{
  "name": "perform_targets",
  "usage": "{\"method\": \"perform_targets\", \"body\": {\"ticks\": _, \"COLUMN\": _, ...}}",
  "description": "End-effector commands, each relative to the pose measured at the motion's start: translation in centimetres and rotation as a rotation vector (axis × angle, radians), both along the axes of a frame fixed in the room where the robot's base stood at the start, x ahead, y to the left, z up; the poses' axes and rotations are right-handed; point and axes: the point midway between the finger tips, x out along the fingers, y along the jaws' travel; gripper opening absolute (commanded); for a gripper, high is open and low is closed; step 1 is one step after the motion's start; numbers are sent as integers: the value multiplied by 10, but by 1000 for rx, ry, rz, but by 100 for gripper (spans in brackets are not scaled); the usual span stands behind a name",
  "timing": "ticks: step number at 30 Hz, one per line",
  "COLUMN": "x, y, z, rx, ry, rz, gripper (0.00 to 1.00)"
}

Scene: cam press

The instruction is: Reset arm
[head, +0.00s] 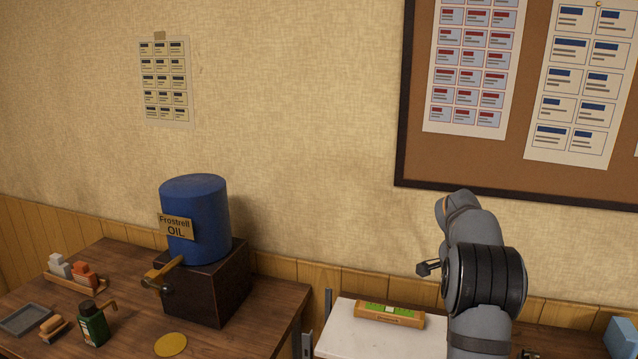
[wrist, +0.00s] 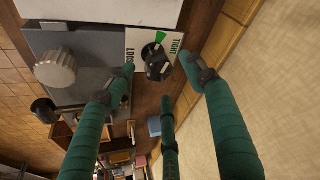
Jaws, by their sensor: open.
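My arm (head: 483,280) rises at the right of the head view, bent, in front of the wall and below the cork board. My gripper (wrist: 160,70) shows in the wrist view with its green fingers spread apart and nothing between them. Beyond the fingers is a grey machine (wrist: 92,45) with a silver knob (wrist: 55,67). A dark dial (wrist: 157,62) on it sits by a white plate (wrist: 139,42) marked TIGHT and LOOSE, with a green wedge. The dial lies between the fingertips in the picture; I cannot tell whether any finger touches it.
A level (head: 390,314) lies on a white surface (head: 345,340) left of my arm. A blue box (head: 622,338) is far right.

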Motion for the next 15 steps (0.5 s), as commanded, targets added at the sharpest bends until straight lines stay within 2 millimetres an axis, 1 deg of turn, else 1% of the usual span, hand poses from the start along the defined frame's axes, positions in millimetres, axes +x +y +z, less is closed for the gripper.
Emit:
{"method": "perform_targets", "body": {"ticks": 1, "x": 1, "y": -3, "z": -8, "rx": 1, "ry": 4, "rz": 0, "gripper": 54}}
{"method": "perform_targets", "body": {"ticks": 6, "x": 5, "y": -8, "z": -23, "rx": 0, "ry": 3, "rz": 0, "gripper": 54}}
{"method": "perform_targets", "body": {"ticks": 8, "x": 6, "y": -8, "z": -26, "rx": 1, "ry": 2, "rz": 1, "gripper": 54}}
{"method": "perform_targets", "body": {"ticks": 15, "x": 6, "y": -9, "z": -25, "rx": 0, "ry": 0, "rz": 18, "gripper": 54}}
